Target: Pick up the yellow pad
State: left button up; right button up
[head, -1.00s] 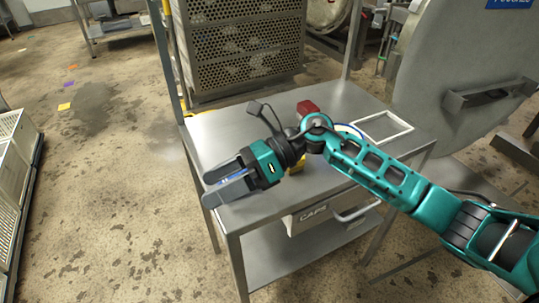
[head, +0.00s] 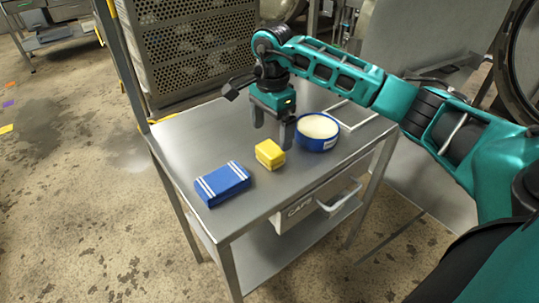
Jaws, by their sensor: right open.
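The yellow pad (head: 269,154), a small block, lies on the steel table (head: 205,144) near its front middle. My right gripper (head: 273,129) points down just behind and above it, with its fingers apart and nothing between them. The near finger comes close to the pad's back edge; I cannot tell whether they touch. My left gripper is not in view.
A blue pack with white stripes (head: 223,184) lies left of the pad. A round blue tub with pale contents (head: 317,132) stands close on the right, with a white frame (head: 352,112) behind it. A perforated metal crate (head: 200,40) stands beyond the table.

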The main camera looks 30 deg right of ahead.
aim_at(272, 147)
jog(key=f, duration=0.6)
jog(key=shift+s+a+f, duration=0.1)
jog(key=shift+s+f, duration=0.1)
jog(key=shift+s, duration=0.1)
jog(key=shift+c, duration=0.2)
jog(key=c, duration=1)
jog(key=shift+r, duration=0.15)
notch_tip(272, 147, up, 20)
jog(key=p, duration=0.2)
